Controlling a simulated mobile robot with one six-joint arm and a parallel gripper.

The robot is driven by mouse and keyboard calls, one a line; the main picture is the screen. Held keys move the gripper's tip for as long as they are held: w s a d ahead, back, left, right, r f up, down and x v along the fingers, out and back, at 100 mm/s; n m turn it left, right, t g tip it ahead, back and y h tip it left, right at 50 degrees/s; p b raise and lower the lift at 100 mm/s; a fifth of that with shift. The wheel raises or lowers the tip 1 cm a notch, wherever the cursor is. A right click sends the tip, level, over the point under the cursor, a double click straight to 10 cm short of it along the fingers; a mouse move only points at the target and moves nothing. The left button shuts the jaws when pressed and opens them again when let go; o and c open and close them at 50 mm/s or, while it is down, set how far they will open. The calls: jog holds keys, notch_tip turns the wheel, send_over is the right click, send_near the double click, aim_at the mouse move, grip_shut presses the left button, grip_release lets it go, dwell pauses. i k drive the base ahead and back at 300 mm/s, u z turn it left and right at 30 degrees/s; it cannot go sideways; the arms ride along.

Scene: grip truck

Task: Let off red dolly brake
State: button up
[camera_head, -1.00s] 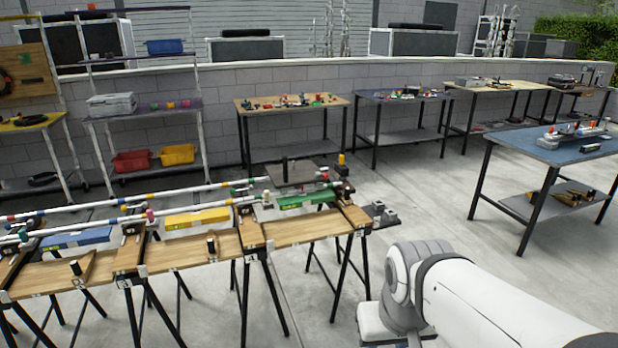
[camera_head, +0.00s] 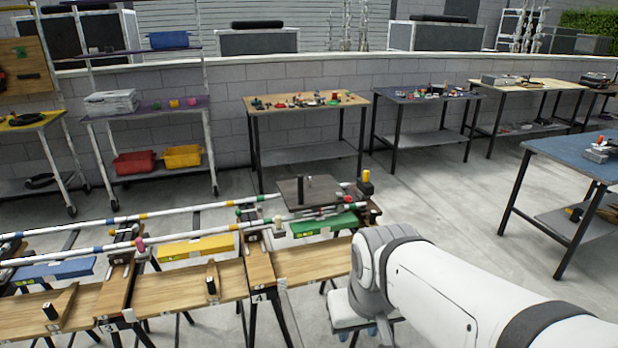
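A dark flat plate with a short post (camera_head: 308,190) sits at the far right end of the white rails with coloured bands (camera_head: 190,211). I cannot tell whether it is a dolly. No clearly red dolly or brake stands out; small red parts (camera_head: 353,212) near the rail end are too small to make out. A yellow and black knob-like part (camera_head: 366,183) stands behind that end. My white arm reaches in from the lower right, in front of the rails' right end. My gripper's fingers cannot be made out.
Behind are a wooden-topped bench (camera_head: 268,103), more benches and a shelf rack (camera_head: 165,113). A blue-topped table (camera_head: 560,146) stands right. Clear floor (camera_head: 460,200) lies between.

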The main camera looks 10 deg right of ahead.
aim_at(349, 198)
jog(key=z, duration=0.2)
jog(key=i, duration=1.1)
jog(key=z, duration=0.55)
jog(key=k, duration=0.9)
jog(key=z, duration=0.2)
jog(key=i, duration=0.9)
jog(key=u, duration=0.05)
